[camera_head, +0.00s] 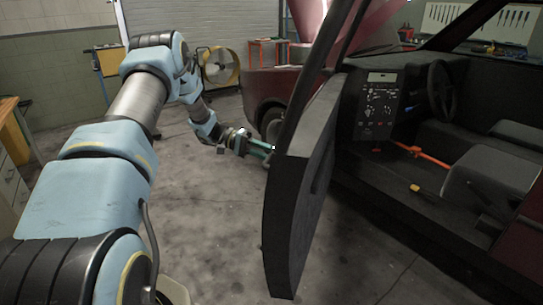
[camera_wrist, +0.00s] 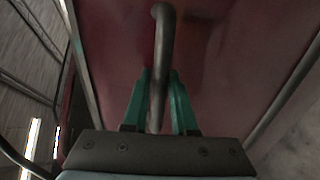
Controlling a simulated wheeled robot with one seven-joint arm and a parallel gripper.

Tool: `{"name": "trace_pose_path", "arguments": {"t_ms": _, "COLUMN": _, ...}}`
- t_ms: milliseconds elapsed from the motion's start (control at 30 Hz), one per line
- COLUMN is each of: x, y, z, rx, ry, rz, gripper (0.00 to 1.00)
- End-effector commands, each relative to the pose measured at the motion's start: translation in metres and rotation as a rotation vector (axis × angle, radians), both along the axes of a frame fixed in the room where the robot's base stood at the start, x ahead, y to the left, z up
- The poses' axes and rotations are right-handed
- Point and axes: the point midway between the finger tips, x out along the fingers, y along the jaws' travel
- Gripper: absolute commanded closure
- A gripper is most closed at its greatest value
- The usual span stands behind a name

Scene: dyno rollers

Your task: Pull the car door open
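The car door (camera_head: 302,190) stands ajar from the car body, its dark inner side facing the head camera. Its red outer panel (camera_wrist: 215,60) fills much of the wrist view. A curved metal door handle (camera_wrist: 162,60) runs between the two green fingers of my gripper (camera_wrist: 159,100). The fingers sit on either side of the handle and look close against it; firm contact is hard to make out. In the head view my gripper (camera_head: 262,148) is at the outer side of the door, its tips partly hidden by the door edge.
The car interior (camera_head: 420,180) with seats, steering wheel (camera_head: 442,90) and an orange bar (camera_head: 432,158) lies right of the door. Grey floor (camera_head: 210,230) is open left of the door. A yellow fan (camera_head: 220,66) stands at the back; a drawer cabinet (camera_head: 10,185) is at far left.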

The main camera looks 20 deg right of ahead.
Motion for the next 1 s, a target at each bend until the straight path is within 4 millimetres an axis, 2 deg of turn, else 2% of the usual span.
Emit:
{"name": "trace_pose_path", "arguments": {"t_ms": 33, "x": 0.000, "y": 0.000, "z": 0.000, "rx": 0.000, "ry": 0.000, "rz": -0.001, "gripper": 0.68}}
{"name": "trace_pose_path", "arguments": {"t_ms": 200, "x": -0.001, "y": 0.000, "z": 0.000, "rx": 0.000, "ry": 0.002, "rz": -0.002, "gripper": 0.49}}
{"name": "trace_pose_path", "arguments": {"t_ms": 567, "x": 0.004, "y": 0.006, "z": 0.000, "rx": 0.001, "ry": 0.001, "rz": -0.001, "gripper": 0.48}}
{"name": "trace_pose_path", "arguments": {"t_ms": 1000, "x": 0.053, "y": 0.065, "z": 0.014, "rx": 0.001, "ry": -0.001, "rz": 0.000, "gripper": 0.48}}
